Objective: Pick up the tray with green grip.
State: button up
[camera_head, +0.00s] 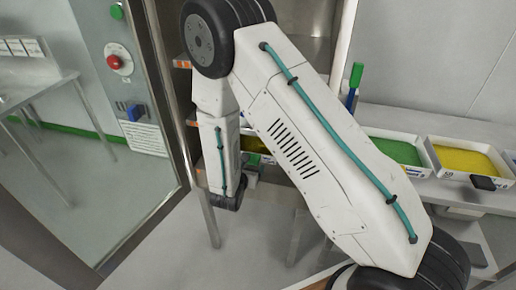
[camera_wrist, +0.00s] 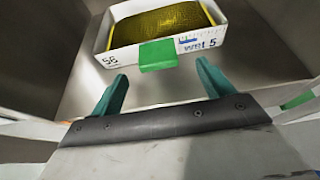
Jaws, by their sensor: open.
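The tray with green grip (camera_wrist: 102,45) is white-walled, holds yellow material and carries printed markings on its front. It sits upright on a metal shelf in the wrist view. Its green grip (camera_wrist: 158,54) sticks out from the front wall toward me. My gripper (camera_wrist: 158,86) is open, with its two teal fingers spread either side of the grip's line and short of it, touching nothing. In the head view only a strip of yellow material (camera_head: 255,145) shows behind my arm, which hides most of the tray there.
A tray of green material (camera_head: 395,151) and a yellow one with a black grip (camera_head: 483,183) stand on a bench at right. A cabinet with an open glass door (camera_head: 110,190) is at left. Metal walls flank the tray in the wrist view.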

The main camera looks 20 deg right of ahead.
aim_at(250, 162)
jog(key=x, duration=0.5)
jog(key=shift+w+a+f, duration=0.1)
jog(key=shift+w, duration=0.15)
jog(key=c, duration=1.2)
jog(key=shift+c, duration=0.4)
